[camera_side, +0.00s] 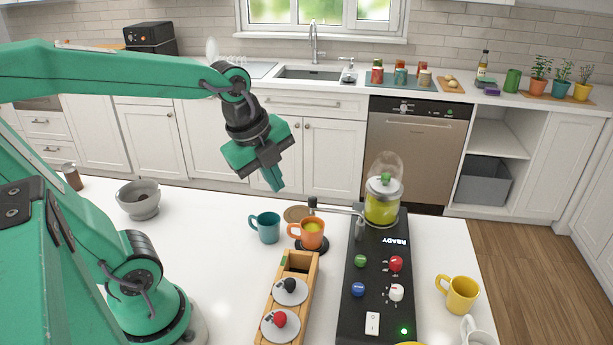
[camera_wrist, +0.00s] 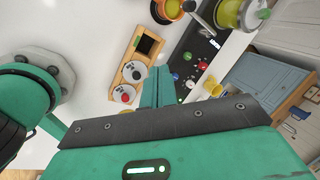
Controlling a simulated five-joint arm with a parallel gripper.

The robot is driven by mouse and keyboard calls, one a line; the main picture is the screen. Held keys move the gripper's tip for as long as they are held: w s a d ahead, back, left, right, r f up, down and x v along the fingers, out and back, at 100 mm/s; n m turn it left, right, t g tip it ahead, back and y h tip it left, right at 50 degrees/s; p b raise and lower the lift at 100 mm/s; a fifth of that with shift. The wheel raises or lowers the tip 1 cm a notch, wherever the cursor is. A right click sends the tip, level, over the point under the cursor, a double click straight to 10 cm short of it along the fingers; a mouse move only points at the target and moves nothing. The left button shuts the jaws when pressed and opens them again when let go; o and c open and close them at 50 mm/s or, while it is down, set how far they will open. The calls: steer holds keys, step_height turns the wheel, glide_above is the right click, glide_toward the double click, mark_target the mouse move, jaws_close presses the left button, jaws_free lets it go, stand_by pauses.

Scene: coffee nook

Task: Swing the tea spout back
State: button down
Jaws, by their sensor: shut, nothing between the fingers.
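The tea spout (camera_side: 335,208) is a thin metal arm on the black tea machine (camera_side: 352,290). It reaches left from a post beside the glass jar of yellow-green liquid (camera_side: 382,205). Its dark tip is above the orange mug (camera_side: 312,233), which holds yellow-green liquid and stands on a dark round pad. In the wrist view the orange mug (camera_wrist: 170,9) is at the top edge, with part of the spout beside it. My gripper (camera_side: 275,186) is shut and empty, raised above the counter, left of the spout and apart from it. Its fingers (camera_wrist: 157,88) point down.
A teal mug (camera_side: 265,228) stands just left of the orange mug. A wooden box (camera_side: 302,283) with two knobbed lids is in front. A yellow mug (camera_side: 459,294) and a white mug are right of the machine. A grey bowl (camera_side: 139,201) is at left.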

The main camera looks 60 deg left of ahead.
steer(key=w+m, duration=0.1)
steer(key=m, duration=0.3)
steer(key=w+f+m, duration=0.1)
steer(key=m, duration=0.3)
steer(key=w+a+m+g, duration=0.1)
steer(key=m, duration=0.4)
steer(key=shift+w+f, duration=0.2)
steer(key=shift+w, duration=0.2)
steer(key=w+a+f, duration=0.2)
steer(key=w+f, duration=0.3)
steer(key=f, duration=0.4)
steer(key=shift+w+a+f, duration=0.35)
steer(key=shift+w+a, duration=0.05)
